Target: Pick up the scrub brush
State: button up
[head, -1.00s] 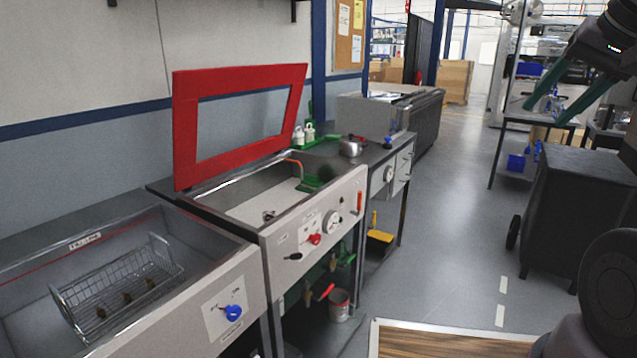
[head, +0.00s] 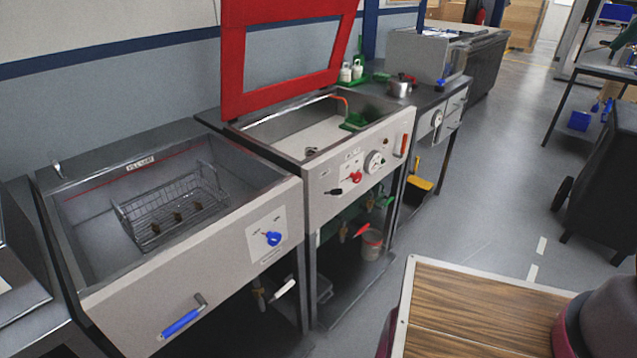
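I cannot pick out a scrub brush with certainty. A green object (head: 354,121) lies at the far right corner of the middle basin, too small to identify. A yellow and black object (head: 419,187) sits on the low shelf further right; its kind is unclear. My gripper is almost wholly outside the view.
The near basin (head: 88,296) holds a wire basket (head: 170,205) with several small brown pieces. A red-framed lid (head: 233,60) stands open over the middle basin. A wood-topped surface (head: 450,315) is at front right. A dark cart (head: 600,185) stands right; grey floor lies between.

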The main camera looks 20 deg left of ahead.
aim_at(356, 121)
jog(key=i+u, duration=0.1)
jog(key=u, duration=0.3)
jog(key=l+u, duration=0.1)
jog(key=u, duration=0.3)
jog(key=i+l+u, duration=0.1)
jog(key=u, duration=0.35)
jog(key=i+l+u, duration=0.1)
jog(key=u, duration=0.3)
jog(key=i+l+u, duration=0.2)
jog(key=l+u, duration=0.15)
jog(key=l, duration=0.5)
jog(key=l+u, duration=0.4)
jog(key=l, duration=0.4)
jog(key=l+u, duration=0.35)
jog(key=l, duration=1.4)
jog(key=k+l, duration=0.1)
jog(key=l, duration=0.7)
